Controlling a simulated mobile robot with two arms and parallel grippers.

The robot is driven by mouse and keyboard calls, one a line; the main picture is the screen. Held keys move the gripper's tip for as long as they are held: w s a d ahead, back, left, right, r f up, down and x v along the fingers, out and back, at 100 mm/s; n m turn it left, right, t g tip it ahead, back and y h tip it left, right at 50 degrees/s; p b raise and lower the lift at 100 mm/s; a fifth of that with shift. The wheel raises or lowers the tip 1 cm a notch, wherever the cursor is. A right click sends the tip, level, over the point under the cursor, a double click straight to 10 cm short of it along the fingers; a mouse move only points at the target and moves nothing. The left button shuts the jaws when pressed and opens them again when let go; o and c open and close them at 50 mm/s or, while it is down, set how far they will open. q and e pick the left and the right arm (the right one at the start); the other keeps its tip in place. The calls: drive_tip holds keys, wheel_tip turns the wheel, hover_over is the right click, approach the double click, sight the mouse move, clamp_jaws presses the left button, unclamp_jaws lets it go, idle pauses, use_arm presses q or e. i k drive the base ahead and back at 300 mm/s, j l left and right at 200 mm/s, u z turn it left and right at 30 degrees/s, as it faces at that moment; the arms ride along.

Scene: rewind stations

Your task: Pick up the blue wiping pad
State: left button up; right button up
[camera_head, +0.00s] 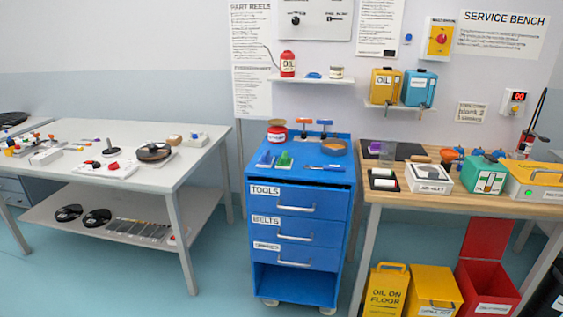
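No object is clearly readable as the blue wiping pad at this size. A small blue block (265,160) lies on the top of the blue tool cart (320,173), next to a green block (285,160). Another small flat blue item (313,75) sits on the wall shelf (312,81), between a red oil can (288,64) and a small jar (336,72). I cannot tell which of the two blue items is the pad. Neither of my grippers is in view.
A white table (160,185) with reels and small parts stands left. A wooden service bench (400,195) with boxes stands right, with yellow and red bins (432,290) below. A blue-handled tool (325,168) lies on the cart. The floor before the cart is clear.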

sight(266, 161)
drive_tip(key=z, duration=0.6)
drive_tip(key=i+j+z, duration=0.15)
drive_tip(key=j+z, duration=0.3)
drive_tip(key=i+j+z, duration=0.15)
drive_tip(key=j+z, duration=1.15)
